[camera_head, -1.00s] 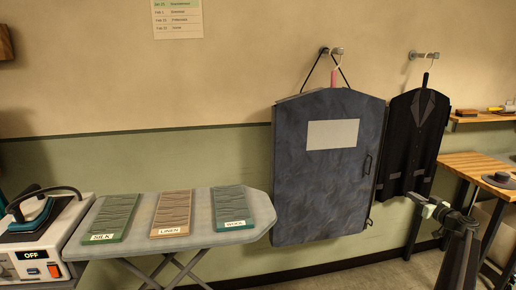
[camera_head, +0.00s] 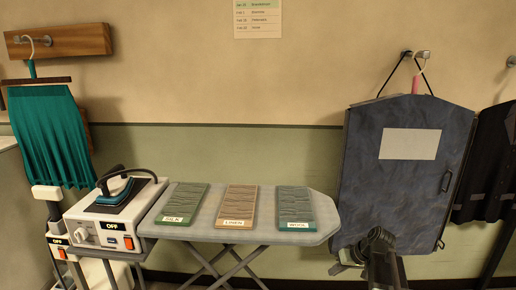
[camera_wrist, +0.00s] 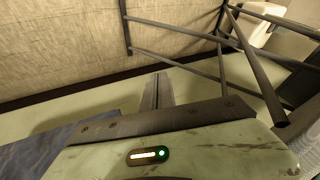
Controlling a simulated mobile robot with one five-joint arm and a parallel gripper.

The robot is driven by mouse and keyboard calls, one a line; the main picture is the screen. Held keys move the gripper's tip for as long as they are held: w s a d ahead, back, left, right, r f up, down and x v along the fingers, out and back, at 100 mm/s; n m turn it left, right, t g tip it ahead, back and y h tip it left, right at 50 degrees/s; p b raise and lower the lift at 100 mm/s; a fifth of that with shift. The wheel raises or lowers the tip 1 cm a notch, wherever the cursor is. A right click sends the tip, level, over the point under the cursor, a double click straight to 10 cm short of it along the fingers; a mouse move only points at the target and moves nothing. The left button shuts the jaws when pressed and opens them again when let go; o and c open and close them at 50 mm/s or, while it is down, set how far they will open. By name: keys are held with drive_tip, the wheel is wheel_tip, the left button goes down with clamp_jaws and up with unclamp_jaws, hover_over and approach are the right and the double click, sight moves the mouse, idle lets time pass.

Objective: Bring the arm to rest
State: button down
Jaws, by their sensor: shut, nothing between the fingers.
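My arm shows at the lower right of the head view, in front of the foot of the blue garment bag (camera_head: 395,185). My gripper (camera_head: 338,268) points left there, low beside the right end of the ironing board; its tips are small and dark. In the wrist view my gripper (camera_wrist: 157,90) has its two fingers together with nothing between them.
The ironing board (camera_head: 325,228) carries silk, linen and wool panels. A steam iron (camera_head: 115,190) stands on its white station marked OFF. A teal skirt (camera_head: 50,135) hangs at left, a dark jacket (camera_head: 490,165) at right. Board legs (camera_wrist: 180,70) cross the wrist view.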

drive_tip(key=s+a+f+g+h, duration=0.3)
drive_tip(key=s+a+g+h, duration=0.1)
drive_tip(key=s+a, duration=0.85)
wheel_tip(320, 180, up, 17)
drive_tip(key=s+m+p, duration=0.1)
drive_tip(key=p, duration=1.6)
drive_tip(key=shift+h, duration=0.3)
drive_tip(key=shift+d+f, duration=0.1)
drive_tip(key=shift+f, duration=0.05)
